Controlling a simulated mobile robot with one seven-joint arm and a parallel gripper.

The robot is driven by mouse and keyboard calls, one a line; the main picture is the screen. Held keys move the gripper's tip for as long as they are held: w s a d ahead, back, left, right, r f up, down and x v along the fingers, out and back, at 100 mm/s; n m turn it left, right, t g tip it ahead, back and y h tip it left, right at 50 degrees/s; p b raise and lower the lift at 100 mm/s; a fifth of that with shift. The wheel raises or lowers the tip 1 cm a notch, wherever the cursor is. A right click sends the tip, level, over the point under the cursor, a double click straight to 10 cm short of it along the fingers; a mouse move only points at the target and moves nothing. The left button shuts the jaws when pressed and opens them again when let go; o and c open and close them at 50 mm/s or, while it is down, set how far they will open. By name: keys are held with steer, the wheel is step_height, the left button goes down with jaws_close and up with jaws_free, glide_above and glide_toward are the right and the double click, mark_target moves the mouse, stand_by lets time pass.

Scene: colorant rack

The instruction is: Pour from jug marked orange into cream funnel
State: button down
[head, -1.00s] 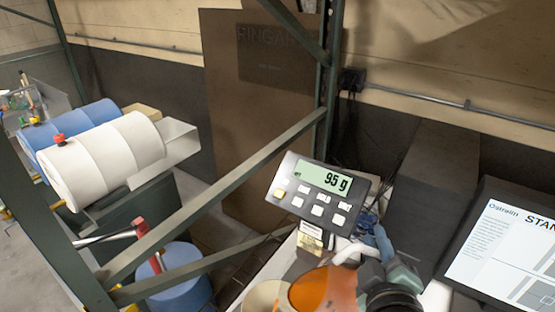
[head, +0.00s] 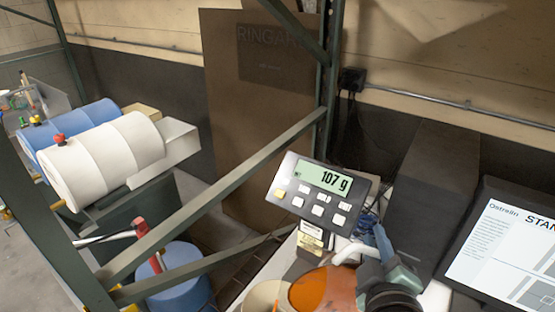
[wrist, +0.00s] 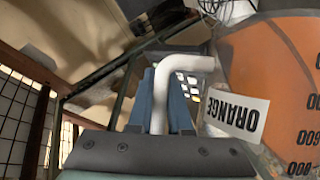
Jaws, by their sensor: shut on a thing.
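The jug (head: 314,287) has a clear body with orange liquid inside and a white handle. In the wrist view the jug (wrist: 275,75) carries a white label (wrist: 238,117) reading ORANGE. My gripper (head: 368,255) is shut on its white handle (wrist: 182,64), with blue-grey fingers on both sides of it. The jug is tilted to the left. A cream rim (head: 262,295), likely the cream funnel, shows at the bottom edge just left of the jug's mouth; the rest is cut off or hidden.
A scale display (head: 323,195) reads 107 g behind the jug. A green rack frame (head: 215,195) crosses on the left. A dark box (head: 437,190) and a tablet screen (head: 510,255) stand to the right. White and blue drums (head: 105,160) lie at far left.

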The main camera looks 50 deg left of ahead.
steer(key=shift+w+d+r, duration=0.1)
steer(key=shift+w+d+f+m+g, duration=0.55)
steer(key=shift+w+f+m, duration=0.2)
steer(key=shift+m, duration=0.25)
steer(key=w+f+m+g+b, duration=0.1)
steer(key=f+b, duration=0.2)
steer(key=f, duration=0.2)
steer(key=w+d+f+m+g+y+b, duration=0.1)
steer(key=f+m+b, duration=0.1)
steer(key=f, duration=0.3)
steer(key=w+d+f+m+g+b, duration=0.1)
steer(key=f+b, duration=0.3)
steer(key=shift+w+d+f+m+b, duration=0.1)
steer(key=shift+w+f+m+b, duration=0.25)
steer(key=shift+f+m+b, duration=0.05)
steer(key=shift+w+f+m+g+y+b, duration=0.15)
steer(key=shift+f+m+g+y+b, duration=0.3)
steer(key=shift+f, duration=0.6)
step_height(320, 180, up, 5)
steer(key=p, duration=0.2)
steer(key=shift+f+p, duration=0.1)
steer(key=shift+p, duration=0.3)
